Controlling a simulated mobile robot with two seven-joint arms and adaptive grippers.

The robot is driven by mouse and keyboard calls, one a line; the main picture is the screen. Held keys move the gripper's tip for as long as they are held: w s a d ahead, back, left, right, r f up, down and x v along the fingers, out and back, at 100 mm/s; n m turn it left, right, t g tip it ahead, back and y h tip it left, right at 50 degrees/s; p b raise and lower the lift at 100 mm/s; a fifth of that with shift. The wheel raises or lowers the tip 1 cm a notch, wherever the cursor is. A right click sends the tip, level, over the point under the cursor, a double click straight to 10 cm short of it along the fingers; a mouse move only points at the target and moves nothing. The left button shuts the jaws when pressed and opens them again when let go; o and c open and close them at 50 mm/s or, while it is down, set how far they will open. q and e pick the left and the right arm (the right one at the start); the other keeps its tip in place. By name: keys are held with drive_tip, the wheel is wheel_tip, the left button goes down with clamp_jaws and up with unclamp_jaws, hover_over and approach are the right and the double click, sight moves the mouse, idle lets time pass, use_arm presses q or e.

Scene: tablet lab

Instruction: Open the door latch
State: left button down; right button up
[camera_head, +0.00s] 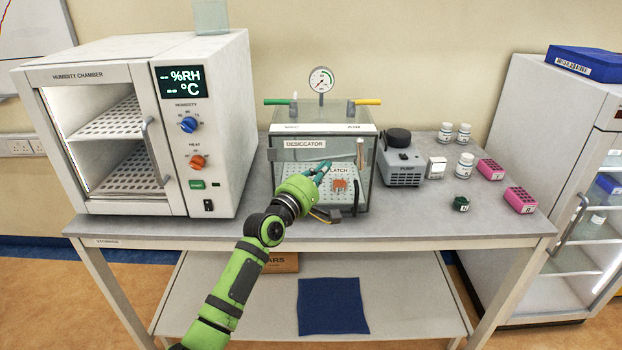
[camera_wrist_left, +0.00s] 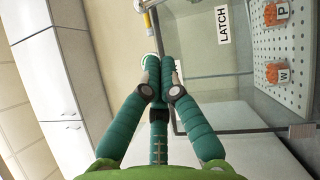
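The desiccator (camera_head: 288,190), a clear box with a grey frame, stands on the bench. Its door carries a LATCH label (camera_head: 338,170), which also shows in the wrist view (camera_wrist_left: 223,25). My left gripper (camera_head: 323,166) is in front of the door, left of the label. Contact with the door cannot be told. My right gripper is not in view.
Orange pieces (camera_wrist_left: 276,74) lie on a perforated shelf inside the desiccator. A yellow valve handle (camera_head: 367,102) and a gauge (camera_head: 321,80) sit on top. The humidity chamber (camera_head: 230,120) stands left, the pump (camera_head: 402,168) right. Bottles and pink racks (camera_head: 490,169) are farther right.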

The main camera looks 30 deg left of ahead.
use_arm(q)
drive_tip(key=s, duration=0.3)
drive_tip(key=shift+s+a+f, duration=0.15)
drive_tip(key=shift+s+a, duration=0.2)
drive_tip(key=shift+s, duration=0.05)
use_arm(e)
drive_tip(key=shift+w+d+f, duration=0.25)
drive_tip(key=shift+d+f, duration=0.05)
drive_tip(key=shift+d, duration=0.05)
